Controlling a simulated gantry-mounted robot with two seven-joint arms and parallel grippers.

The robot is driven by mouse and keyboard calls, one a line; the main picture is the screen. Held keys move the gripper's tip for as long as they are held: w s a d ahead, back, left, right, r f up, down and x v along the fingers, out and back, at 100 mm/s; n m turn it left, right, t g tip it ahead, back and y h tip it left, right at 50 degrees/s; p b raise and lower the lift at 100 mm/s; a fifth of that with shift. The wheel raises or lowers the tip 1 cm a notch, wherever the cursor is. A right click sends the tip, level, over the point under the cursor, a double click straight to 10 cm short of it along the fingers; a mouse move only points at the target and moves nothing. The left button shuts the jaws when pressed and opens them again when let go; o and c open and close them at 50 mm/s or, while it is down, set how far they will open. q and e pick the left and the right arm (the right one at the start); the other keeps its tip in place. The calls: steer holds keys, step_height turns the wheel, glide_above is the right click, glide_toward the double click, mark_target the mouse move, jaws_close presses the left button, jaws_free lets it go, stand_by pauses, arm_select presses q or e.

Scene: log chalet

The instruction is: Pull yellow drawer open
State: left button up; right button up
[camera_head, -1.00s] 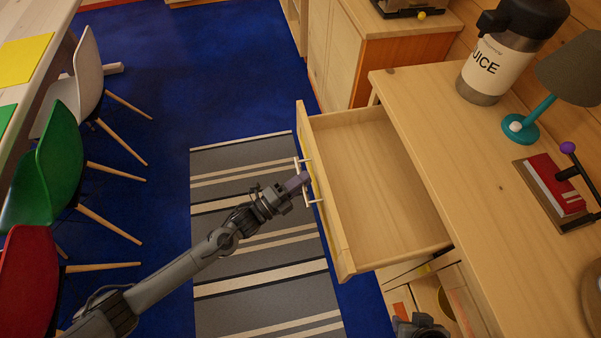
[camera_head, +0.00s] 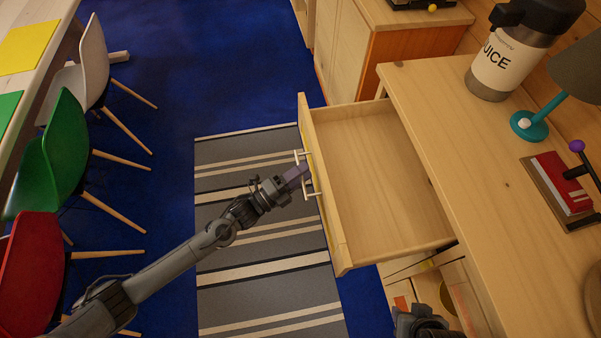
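The drawer (camera_head: 385,185) is pulled out of the wooden cabinet (camera_head: 455,130) and stands wide open and empty. Its front carries a yellow face, seen edge-on, and a pale bar handle (camera_head: 309,188). My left gripper (camera_head: 298,172) is at this handle, with its purple fingertips between the handle's two ends. It appears to be around the bar, but the finger gap is too small to tell. My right gripper (camera_head: 420,322) shows only in part at the bottom edge, below the drawer, and its fingers are not clear.
Chairs (camera_head: 55,150) line the table at left. The striped rug (camera_head: 265,250) before the drawer is clear.

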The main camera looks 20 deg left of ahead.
arm_select(q)
steer(key=b+v, duration=0.2)
steer(key=v, duration=0.9)
stand_by(0.3)
